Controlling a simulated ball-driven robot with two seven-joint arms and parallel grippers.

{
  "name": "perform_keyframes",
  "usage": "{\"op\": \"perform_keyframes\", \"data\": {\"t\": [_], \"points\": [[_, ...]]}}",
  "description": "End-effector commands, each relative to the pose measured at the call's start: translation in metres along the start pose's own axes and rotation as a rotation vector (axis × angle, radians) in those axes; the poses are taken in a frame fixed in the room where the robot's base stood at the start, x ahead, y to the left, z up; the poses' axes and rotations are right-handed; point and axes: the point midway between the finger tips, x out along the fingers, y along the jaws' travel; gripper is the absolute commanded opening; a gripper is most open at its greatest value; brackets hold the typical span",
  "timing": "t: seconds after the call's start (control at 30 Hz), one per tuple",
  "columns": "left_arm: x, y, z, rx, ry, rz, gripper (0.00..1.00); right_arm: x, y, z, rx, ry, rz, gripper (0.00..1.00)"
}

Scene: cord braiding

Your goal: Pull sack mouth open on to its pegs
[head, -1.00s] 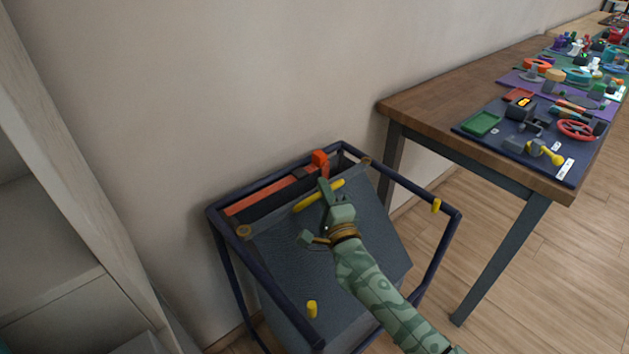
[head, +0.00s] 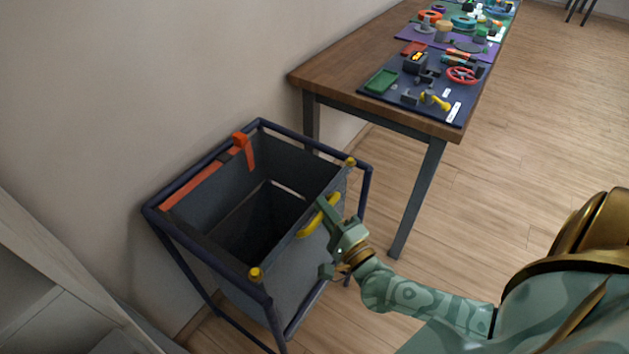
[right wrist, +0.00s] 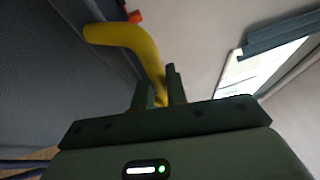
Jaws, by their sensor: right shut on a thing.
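The grey sack (head: 290,275) hangs in a dark blue frame (head: 190,270), its mouth wide open and its dark inside showing. Its front edge lies along the frame's front rail. A yellow peg stands at each front corner, one near (head: 256,275) and one far (head: 350,162). The sack's corners are at the pegs, but I cannot tell whether its eyelets are around them. My right gripper (head: 325,212) is shut on the yellow handle (head: 309,227) at the sack's front edge. The handle (right wrist: 125,36) also shows between the fingers (right wrist: 158,95) in the right wrist view. My left gripper is out of view.
An orange strap (head: 205,182) runs along the frame's back rail. A wooden table (head: 345,75) with mats and small parts stands behind, to the right. A pale shelf (head: 50,285) is at the left. Wooden floor is free at the right.

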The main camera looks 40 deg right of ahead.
Motion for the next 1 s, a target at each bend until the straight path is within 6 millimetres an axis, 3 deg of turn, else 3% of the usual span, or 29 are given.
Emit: {"op": "perform_keyframes", "data": {"t": [0.33,0.37,0.4,0.73,0.87,1.0], "points": [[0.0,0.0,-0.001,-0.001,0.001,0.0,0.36,-0.004,0.003,-0.001,-0.002,0.001,0.008,0.0],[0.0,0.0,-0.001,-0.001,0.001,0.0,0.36,-0.004,0.003,-0.001,-0.002,0.001,0.009,0.2],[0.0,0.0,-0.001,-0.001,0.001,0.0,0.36,-0.004,0.003,-0.001,-0.001,0.001,0.008,0.23],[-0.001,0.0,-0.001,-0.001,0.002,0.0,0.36,-0.006,0.002,-0.001,-0.001,0.001,0.005,0.23],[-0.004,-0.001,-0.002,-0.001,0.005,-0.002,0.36,-0.025,0.001,-0.001,-0.002,0.001,0.007,0.23],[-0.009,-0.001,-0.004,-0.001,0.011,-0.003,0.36,-0.061,0.0,-0.001,-0.001,0.001,0.009,0.23]]}}
